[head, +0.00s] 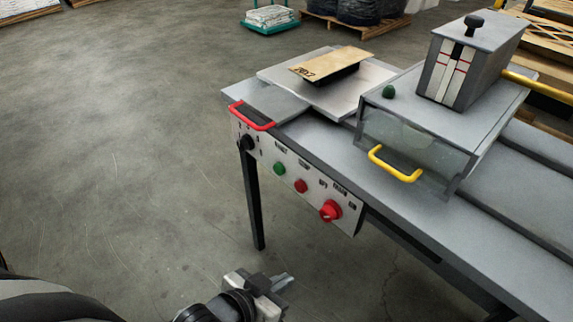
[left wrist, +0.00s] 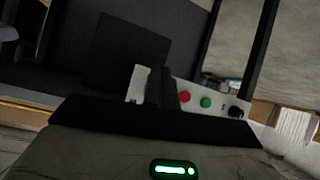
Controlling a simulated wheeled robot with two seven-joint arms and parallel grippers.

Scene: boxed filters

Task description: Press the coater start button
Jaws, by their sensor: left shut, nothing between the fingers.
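The coater is a grey bench machine with a white control panel (head: 318,204) on its front edge. A green button (head: 279,168), taken as the start button, sits on the panel, left of a red button (head: 300,186). The green button (left wrist: 205,102) and red button (left wrist: 185,97) also show in the left wrist view. My left gripper (head: 284,281) is shut and empty, below and in front of the panel, apart from it. In the left wrist view, the dark gripper (left wrist: 162,88) covers part of the panel. My right gripper is not in view.
A black knob (head: 247,142) and a large red rotary switch (head: 330,210) flank the buttons. A red handle (head: 252,117) juts out above the panel, and a yellow handle (head: 394,164) sits on the clear cover. A table leg (head: 252,200) stands below. Floor at left is clear.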

